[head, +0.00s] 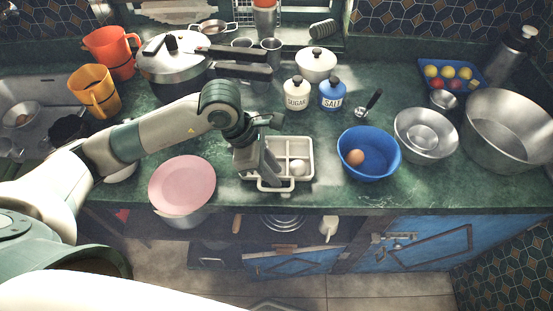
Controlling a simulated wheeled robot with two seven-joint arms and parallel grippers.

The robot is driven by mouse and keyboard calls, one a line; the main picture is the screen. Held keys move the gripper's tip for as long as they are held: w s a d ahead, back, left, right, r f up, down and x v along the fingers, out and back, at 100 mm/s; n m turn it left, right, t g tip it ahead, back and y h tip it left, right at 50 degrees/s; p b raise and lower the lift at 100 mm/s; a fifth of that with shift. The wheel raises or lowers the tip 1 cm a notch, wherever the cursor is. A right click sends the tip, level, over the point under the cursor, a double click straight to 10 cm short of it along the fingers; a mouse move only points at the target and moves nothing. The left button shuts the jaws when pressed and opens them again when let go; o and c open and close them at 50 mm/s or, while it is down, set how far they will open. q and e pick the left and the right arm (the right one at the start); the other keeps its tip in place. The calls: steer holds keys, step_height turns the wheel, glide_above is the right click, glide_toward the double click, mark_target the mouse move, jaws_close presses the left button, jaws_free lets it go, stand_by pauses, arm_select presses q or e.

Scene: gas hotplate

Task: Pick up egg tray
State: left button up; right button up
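A white egg tray (306,146) with square compartments and a front handle sits near the counter's front edge, in the middle of the head view. A white egg (297,167) lies in a right-hand front compartment. My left gripper (262,168) points down at the left part of the tray and covers some of its compartments. I cannot tell whether its fingers touch the tray or how far apart they are. My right gripper is not in view.
A blue bowl (384,166) with a brown egg (355,158) stands right of the tray, beside metal bowls (425,135). A pink plate (182,184) is at the left. Sugar (297,94) and salt (332,95) jars and a pressure cooker (172,62) stand behind.

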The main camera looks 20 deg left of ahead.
arm_select(q)
steer(key=shift+c, duration=0.3)
jaws_close()
steer(key=shift+r, duration=0.6)
step_height(320, 180, up, 3)
steer(key=shift+f+b, duration=0.1)
steer(key=shift+b, duration=0.6)
steer(key=s+d+r+b, duration=0.2)
steer(key=d+r, duration=0.5)
steer(key=d, duration=0.4)
steer(key=shift+s+b, duration=0.3)
steer(key=shift+s, duration=0.35)
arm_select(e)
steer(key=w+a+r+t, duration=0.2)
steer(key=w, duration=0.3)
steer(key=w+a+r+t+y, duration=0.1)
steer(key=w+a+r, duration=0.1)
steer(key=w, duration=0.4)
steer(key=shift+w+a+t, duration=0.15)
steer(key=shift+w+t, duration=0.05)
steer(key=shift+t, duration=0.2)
